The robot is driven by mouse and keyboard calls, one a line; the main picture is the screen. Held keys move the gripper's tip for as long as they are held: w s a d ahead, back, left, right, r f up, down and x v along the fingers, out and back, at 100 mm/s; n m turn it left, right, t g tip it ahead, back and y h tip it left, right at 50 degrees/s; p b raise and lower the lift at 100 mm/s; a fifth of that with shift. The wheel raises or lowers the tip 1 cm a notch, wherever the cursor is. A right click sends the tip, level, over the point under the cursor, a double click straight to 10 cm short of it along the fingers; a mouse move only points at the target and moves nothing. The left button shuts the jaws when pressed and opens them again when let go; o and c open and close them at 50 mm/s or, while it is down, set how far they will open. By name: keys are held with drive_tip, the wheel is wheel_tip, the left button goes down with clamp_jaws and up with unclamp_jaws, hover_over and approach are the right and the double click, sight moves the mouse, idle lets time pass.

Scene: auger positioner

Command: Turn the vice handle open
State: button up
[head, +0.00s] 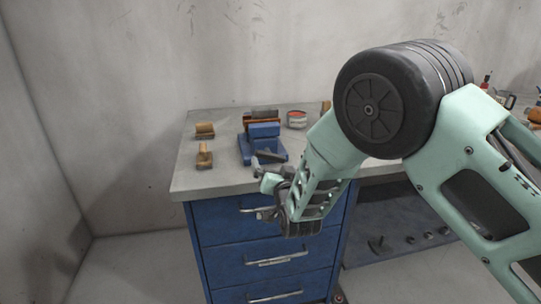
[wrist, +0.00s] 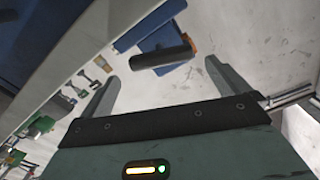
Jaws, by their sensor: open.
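The blue vice (head: 264,131) stands on the bench top, left of my arm in the head view. A dark bar (head: 270,156), which looks like its handle, shows at its front. In the wrist view the blue vice (wrist: 165,38) is partly seen, with the dark bar (wrist: 160,57) in front of it. My gripper (head: 262,188) is at the bench's front edge, in front of the vice. In the wrist view my gripper (wrist: 166,72) is open and empty. The bar appears beyond the fingertips, between them in the picture, with no visible contact.
The grey bench top (head: 208,178) sits over blue drawers (head: 266,248) with protruding handles. Two wood-coloured blocks (head: 204,156) lie left of the vice, and a round tin (head: 296,119) stands behind it at right. A wall is behind the bench. The bench's front left corner is clear.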

sight(271, 159)
drive_tip(key=x, duration=0.6)
drive_tip(key=shift+w+a+p, duration=0.1)
drive_tip(key=shift+w+p, duration=0.2)
drive_tip(key=shift+p, duration=0.05)
drive_tip(key=shift+f, duration=0.1)
drive_tip(key=c, duration=0.7)
